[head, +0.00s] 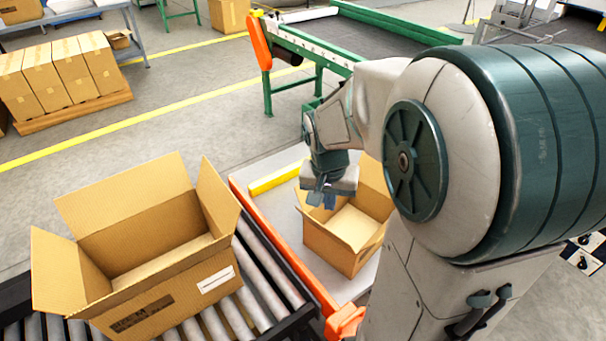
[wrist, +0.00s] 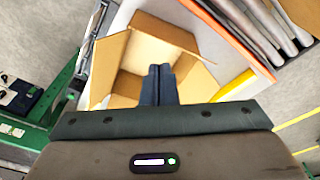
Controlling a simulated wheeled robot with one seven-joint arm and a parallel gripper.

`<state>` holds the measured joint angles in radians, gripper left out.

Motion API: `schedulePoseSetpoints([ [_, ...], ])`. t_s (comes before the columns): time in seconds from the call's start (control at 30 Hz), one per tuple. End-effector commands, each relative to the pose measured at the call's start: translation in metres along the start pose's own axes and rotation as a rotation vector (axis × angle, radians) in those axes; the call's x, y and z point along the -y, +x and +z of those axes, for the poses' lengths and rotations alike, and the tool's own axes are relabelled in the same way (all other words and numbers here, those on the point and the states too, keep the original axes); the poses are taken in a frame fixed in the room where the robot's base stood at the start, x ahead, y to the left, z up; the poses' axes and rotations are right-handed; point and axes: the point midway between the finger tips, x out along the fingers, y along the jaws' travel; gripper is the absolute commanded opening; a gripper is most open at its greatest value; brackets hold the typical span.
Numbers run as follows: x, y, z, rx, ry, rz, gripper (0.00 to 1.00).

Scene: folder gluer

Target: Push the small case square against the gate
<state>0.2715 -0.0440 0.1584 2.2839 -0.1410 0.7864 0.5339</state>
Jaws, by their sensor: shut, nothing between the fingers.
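The small case (head: 331,250) is an open-topped cardboard box on a pale table, with flaps spread. The gate appears to be the yellow bar (head: 275,178) at the far left of that table. In the wrist view the bar (wrist: 236,86) lies right of the case (wrist: 128,22), with pale table between them; the case stands apart from it. My gripper (head: 321,199) is above the case's far-left side. In the wrist view my gripper (wrist: 158,72) has its fingers together and empty, over the case's opening. Whether the fingers touch the case I cannot tell. My arm hides the case's right side.
A larger open box (head: 165,300) stands on the roller conveyor (head: 262,272) left of the table. An orange rail (head: 268,243) edges the table on that side. A green-framed belt conveyor (head: 340,45) stands behind. Boxes on a pallet (head: 80,112) are far left.

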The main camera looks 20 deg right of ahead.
Motion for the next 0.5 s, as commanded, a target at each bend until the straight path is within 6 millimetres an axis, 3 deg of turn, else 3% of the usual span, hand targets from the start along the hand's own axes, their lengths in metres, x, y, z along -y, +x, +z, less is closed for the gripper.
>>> schedulePoseSetpoints([
  [0.2, -0.004, 0.051, -0.052, 0.068, 0.274, 0.027, 0.0],
  [0.5, -0.012, 0.119, -0.094, 0.142, 0.59, 0.016, 0.0],
])
